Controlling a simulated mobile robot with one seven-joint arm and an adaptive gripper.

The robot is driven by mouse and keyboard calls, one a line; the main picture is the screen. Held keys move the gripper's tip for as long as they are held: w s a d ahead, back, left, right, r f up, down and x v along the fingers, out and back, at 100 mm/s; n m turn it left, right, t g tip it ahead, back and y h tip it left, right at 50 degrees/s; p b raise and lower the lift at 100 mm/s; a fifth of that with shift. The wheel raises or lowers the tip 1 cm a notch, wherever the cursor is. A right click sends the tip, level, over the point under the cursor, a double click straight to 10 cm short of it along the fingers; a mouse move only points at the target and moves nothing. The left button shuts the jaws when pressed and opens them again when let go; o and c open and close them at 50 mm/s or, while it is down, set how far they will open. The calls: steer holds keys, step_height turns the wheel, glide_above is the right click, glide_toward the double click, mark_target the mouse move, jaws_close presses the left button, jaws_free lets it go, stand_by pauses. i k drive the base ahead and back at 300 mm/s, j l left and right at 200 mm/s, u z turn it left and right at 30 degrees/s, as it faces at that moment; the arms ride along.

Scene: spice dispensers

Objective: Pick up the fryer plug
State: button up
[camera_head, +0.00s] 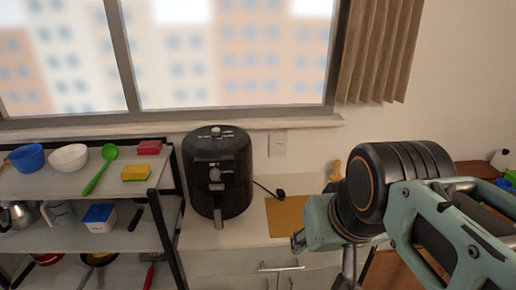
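The fryer plug (280,194) is a small black plug lying on the white counter at the end of a thin black cord, just right of the black air fryer (219,172). It lies at the back edge of a tan board (287,218). My gripper (345,278) shows only in part at the bottom of the view, below my green wrist, right of and nearer than the plug. It is apart from the plug. Its fingertips are cut off or hidden, so I cannot tell its opening.
A wall outlet (278,143) is above the plug, under the window. Left of the fryer, a dark-framed shelf (62,181) holds bowls, a green spoon and sponges. My arm hides much of the right counter.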

mark_target(280, 192)
steer(key=i+l, duration=0.1)
steer(key=i, duration=0.35)
steer(key=i+l, duration=0.1)
steer(key=i, duration=0.4)
steer(key=k+u, duration=0.3)
steer(key=i+z, duration=0.3)
